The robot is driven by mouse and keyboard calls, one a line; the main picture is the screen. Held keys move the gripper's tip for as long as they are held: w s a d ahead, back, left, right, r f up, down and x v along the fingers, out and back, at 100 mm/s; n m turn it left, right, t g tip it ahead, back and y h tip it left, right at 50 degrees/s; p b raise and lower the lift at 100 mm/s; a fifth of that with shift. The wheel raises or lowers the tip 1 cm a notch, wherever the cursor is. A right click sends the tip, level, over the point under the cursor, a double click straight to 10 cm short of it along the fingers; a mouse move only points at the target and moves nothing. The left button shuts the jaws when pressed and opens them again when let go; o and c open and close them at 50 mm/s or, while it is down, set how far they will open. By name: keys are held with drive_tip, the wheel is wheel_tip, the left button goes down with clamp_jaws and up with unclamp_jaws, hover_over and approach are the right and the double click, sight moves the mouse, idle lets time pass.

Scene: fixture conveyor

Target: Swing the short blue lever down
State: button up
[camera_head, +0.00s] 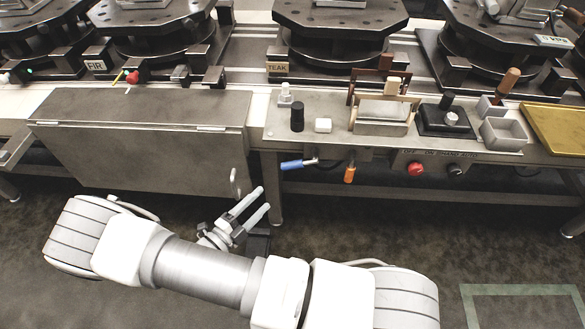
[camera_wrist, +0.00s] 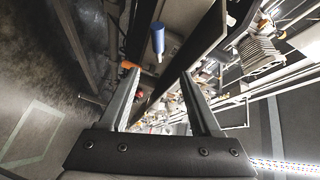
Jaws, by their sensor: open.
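The short blue lever (camera_head: 292,165) sits on the front face below the bench edge, its blue grip pointing left and lying nearly level in the head view. Its pale metal end is toward the right. In the wrist view the blue grip (camera_wrist: 158,38) shows ahead of the jaws, slightly above the space between the fingertips. My gripper (camera_head: 264,199) is open and empty, below and left of the lever, apart from it. Its two fingers also show in the wrist view (camera_wrist: 160,74).
An orange-handled lever (camera_head: 350,174) hangs down just right of the blue one. A red button (camera_head: 416,169) and a black knob (camera_head: 455,170) are further right. A grey cabinet (camera_head: 140,140) with a handle stands left of my gripper, and a table leg (camera_head: 272,190) is close by.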

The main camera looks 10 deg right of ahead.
sight(290, 169)
drive_tip(key=shift+n+t, duration=0.6)
drive_tip(key=shift+n, duration=0.3)
drive_tip(key=b+x, duration=0.1)
drive_tip(key=x, duration=0.4)
drive_tip(key=f+b+x, duration=0.1)
drive_tip(key=x, duration=0.5)
drive_tip(key=f+b+x, duration=0.1)
drive_tip(key=x, duration=0.5)
drive_tip(key=shift+w+a, duration=0.15)
drive_tip(key=shift+w, duration=0.05)
clamp_jaws()
